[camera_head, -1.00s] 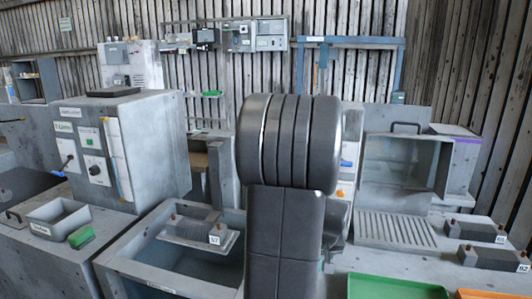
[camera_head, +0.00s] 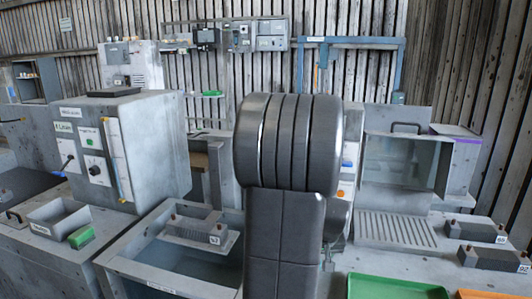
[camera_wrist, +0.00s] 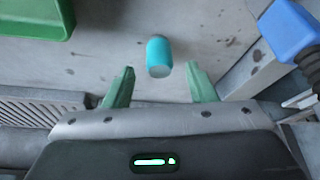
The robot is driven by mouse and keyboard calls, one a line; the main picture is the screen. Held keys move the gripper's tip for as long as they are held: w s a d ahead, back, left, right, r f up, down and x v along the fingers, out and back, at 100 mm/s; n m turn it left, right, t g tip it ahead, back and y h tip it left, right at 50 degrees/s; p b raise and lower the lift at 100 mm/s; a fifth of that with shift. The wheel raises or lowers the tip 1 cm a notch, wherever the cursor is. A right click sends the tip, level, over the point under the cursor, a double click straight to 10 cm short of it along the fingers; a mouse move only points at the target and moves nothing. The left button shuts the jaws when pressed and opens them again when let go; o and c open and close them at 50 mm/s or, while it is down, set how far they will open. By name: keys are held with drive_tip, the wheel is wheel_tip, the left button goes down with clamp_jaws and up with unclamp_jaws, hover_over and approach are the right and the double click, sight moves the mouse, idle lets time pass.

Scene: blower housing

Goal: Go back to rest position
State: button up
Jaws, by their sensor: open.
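My gripper (camera_wrist: 158,88) shows in the wrist view with its two green fingers spread apart and nothing between them. A teal cylinder (camera_wrist: 159,57) is just beyond the fingertips, over the grey worktop; I cannot tell its exact height or contact. In the head view my dark arm fills the middle, and my gripper is hidden behind it.
A tank (camera_head: 130,268) with a numbered block (camera_head: 203,230) above it stands left of my arm. A green tray (camera_head: 385,287) and an orange tray (camera_head: 480,294) lie front right. Blocks (camera_head: 478,231) sit at right. A blue-and-black object (camera_wrist: 290,32) is near my gripper.

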drive_tip(key=v, duration=1.2)
drive_tip(key=x, duration=1.3)
drive_tip(key=shift+f, duration=0.1)
drive_tip(key=shift+w+p, duration=0.15)
drive_tip(key=shift+p, duration=0.35)
drive_tip(key=shift+r+p, duration=0.45)
wheel_tip(320, 180, up, 2)
drive_tip(key=shift+p, duration=0.9)
drive_tip(key=shift+r+p, duration=0.65)
drive_tip(key=shift+p, duration=0.15)
drive_tip(key=shift+r+p, duration=0.6)
drive_tip(key=shift+r, duration=0.6)
